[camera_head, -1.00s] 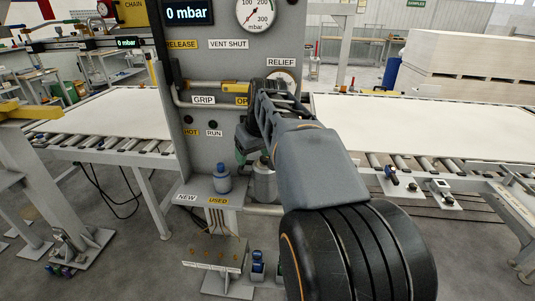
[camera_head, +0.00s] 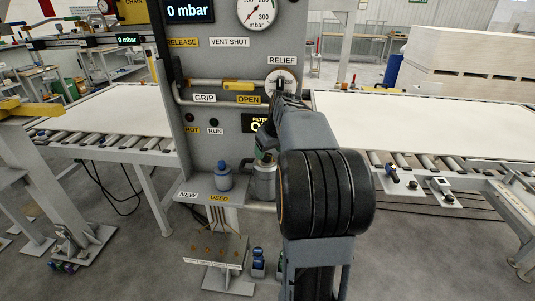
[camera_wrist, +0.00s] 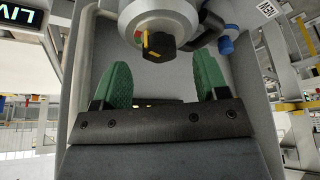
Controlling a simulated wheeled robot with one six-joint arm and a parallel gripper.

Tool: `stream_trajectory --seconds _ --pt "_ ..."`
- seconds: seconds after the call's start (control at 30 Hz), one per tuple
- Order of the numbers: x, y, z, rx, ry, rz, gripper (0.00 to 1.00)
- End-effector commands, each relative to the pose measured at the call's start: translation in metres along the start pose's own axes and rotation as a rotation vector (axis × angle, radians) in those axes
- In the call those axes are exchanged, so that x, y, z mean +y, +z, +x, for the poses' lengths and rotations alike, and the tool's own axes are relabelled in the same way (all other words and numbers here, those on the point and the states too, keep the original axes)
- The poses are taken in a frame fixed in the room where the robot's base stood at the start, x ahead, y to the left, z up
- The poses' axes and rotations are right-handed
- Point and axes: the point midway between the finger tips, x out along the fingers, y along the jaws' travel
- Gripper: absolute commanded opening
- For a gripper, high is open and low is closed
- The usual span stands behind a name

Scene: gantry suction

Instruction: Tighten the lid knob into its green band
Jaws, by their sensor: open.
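The lid knob (camera_wrist: 158,45) is black and faceted with a yellow mark, and shows in the wrist view below a pale round lid (camera_wrist: 160,14). Small red and green marks (camera_wrist: 138,33) show on the lid at the knob's left side; I cannot tell exactly where the knob's mark points. My gripper (camera_wrist: 162,72) has two green-padded fingers set wide apart, with nothing between the pads. The knob lies beyond the gap, apart from both pads. In the head view my gripper (camera_head: 263,152) is just above the grey canister (camera_head: 264,182); my arm hides much of it and the knob.
A blue-topped canister (camera_head: 222,178) stands left on the shelf, by the NEW (camera_head: 188,195) and USED (camera_head: 219,198) labels. The grey panel (camera_head: 213,155) rises close behind, with pipes and a RELIEF dial (camera_head: 282,82). Roller conveyors flank the panel.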

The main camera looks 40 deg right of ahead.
Motion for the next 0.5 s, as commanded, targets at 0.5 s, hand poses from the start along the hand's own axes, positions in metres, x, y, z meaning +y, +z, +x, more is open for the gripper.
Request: stream_trajectory --seconds 0.5 --pt "0.000 0.000 0.025 0.000 0.000 0.000 0.67"
